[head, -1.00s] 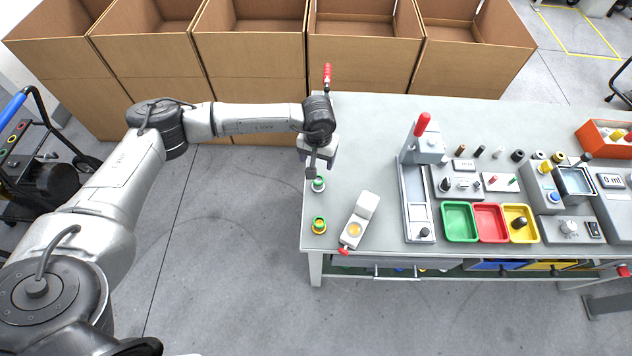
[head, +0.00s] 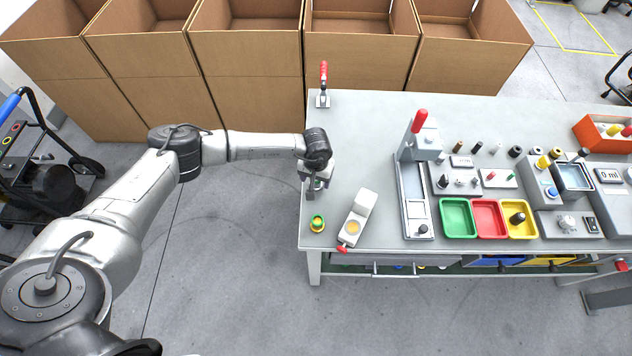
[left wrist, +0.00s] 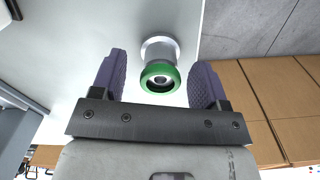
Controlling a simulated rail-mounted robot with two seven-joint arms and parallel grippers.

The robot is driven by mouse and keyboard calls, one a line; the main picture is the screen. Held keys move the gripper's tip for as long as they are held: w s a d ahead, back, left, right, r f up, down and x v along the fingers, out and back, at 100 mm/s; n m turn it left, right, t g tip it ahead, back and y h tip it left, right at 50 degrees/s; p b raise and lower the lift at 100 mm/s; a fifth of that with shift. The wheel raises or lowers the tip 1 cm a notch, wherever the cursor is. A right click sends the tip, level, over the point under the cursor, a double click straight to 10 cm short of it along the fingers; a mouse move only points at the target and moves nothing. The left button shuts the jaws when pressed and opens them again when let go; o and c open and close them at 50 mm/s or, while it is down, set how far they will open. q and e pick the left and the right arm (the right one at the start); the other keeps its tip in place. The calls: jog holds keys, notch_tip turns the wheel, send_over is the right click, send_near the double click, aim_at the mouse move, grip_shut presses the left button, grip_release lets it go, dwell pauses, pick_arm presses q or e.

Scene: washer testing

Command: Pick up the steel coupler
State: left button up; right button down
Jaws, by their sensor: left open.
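The steel coupler (left wrist: 160,52), a silver cylinder with a green ring at its near end, stands on the grey bench top. In the left wrist view it shows between the two purple finger pads, with a gap on each side. My left gripper (head: 315,188) is open and is over the coupler near the bench's left edge. In the left wrist view the gripper's fingers (left wrist: 160,72) point at the bench top on both sides of it. In the head view the gripper mostly hides the coupler. My right gripper is not in view.
A brass-coloured coupler with a green ring (head: 317,223) stands close in front. A white device with a yellow disc (head: 357,220) is to the right, and a red-handled clamp (head: 323,90) is behind. Green (head: 459,235), red and yellow trays lie further right.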

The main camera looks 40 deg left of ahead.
pick_arm(q)
jog(key=shift+f, duration=0.45)
jog(key=shift+c, duration=0.4)
